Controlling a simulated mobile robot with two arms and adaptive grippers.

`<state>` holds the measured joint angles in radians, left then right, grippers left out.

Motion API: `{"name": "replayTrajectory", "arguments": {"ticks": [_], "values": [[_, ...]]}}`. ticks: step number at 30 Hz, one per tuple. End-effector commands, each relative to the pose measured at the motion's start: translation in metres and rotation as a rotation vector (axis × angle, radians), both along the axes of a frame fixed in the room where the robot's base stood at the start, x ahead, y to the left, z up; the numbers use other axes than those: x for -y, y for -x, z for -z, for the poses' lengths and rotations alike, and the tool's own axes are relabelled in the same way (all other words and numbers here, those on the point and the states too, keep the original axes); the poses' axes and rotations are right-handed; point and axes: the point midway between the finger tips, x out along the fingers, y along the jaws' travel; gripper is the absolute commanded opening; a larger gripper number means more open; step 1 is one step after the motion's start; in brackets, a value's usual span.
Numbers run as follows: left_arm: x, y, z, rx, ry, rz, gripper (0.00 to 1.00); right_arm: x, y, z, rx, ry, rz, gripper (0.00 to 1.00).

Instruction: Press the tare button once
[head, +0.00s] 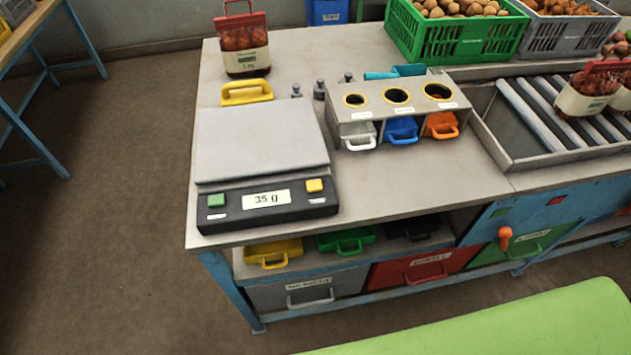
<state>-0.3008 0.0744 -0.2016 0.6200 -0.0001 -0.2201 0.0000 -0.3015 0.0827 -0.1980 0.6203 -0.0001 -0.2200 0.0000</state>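A scale stands at the left end of the metal bench, with a bare grey weighing plate (262,141). Its dark front panel (240,215) has a display (266,199) that seems to read 35 g. A green button (216,200) is left of the display and a yellow button (314,185) is right of it. Each has a small label too small to read, so I cannot tell which one is tare. Neither of my grippers is in view.
A filled sack (244,45) stands at the back. A holder (398,102) with white, blue and orange scoops is to the right. The bench (420,190) is clear right of the scale.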

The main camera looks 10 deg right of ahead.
Motion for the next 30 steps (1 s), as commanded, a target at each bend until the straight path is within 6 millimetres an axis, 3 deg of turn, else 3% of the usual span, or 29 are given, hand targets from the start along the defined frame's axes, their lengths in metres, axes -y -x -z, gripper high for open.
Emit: {"name": "replayTrajectory", "arguments": {"ticks": [30], "values": [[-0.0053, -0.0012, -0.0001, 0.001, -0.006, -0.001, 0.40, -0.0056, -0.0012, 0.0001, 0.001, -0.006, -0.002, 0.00]]}}
